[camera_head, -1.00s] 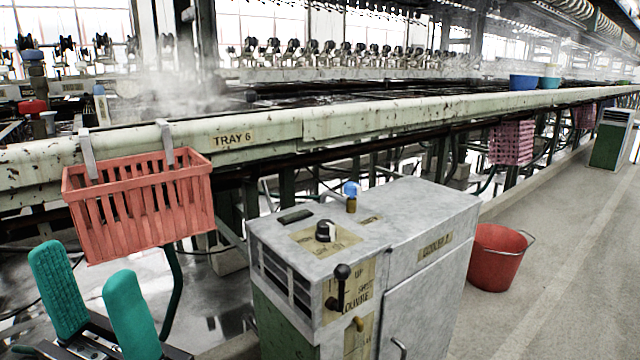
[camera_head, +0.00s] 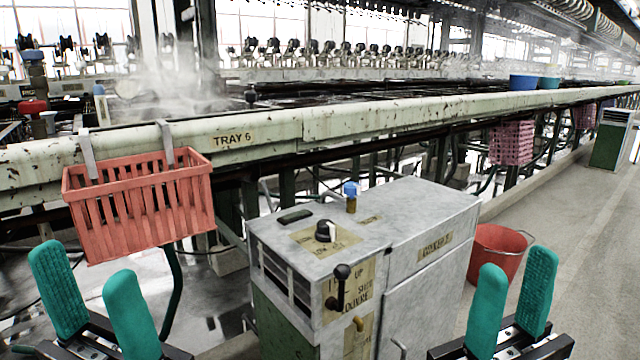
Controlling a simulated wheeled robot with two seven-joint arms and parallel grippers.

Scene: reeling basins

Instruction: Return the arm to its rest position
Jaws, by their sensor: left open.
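My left gripper (camera_head: 98,302) is at the lower left, its two teal fingers apart with nothing between them. It is below and in front of the red-orange basket. My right gripper (camera_head: 514,292) is at the lower right, with its teal fingers apart and empty. It shows in front of the floor and partly overlaps the red bucket in the picture. The grey cooler cabinet stands between the two grippers. Both wrists are cut off by the bottom edge.
The grey cabinet (camera_head: 428,215) has a knob, a black lever and a blue-topped valve. The red-orange basket (camera_head: 140,212) hangs on the basin rim (camera_head: 330,124) marked TRAY 6. A red bucket (camera_head: 497,250) stands right of the cabinet.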

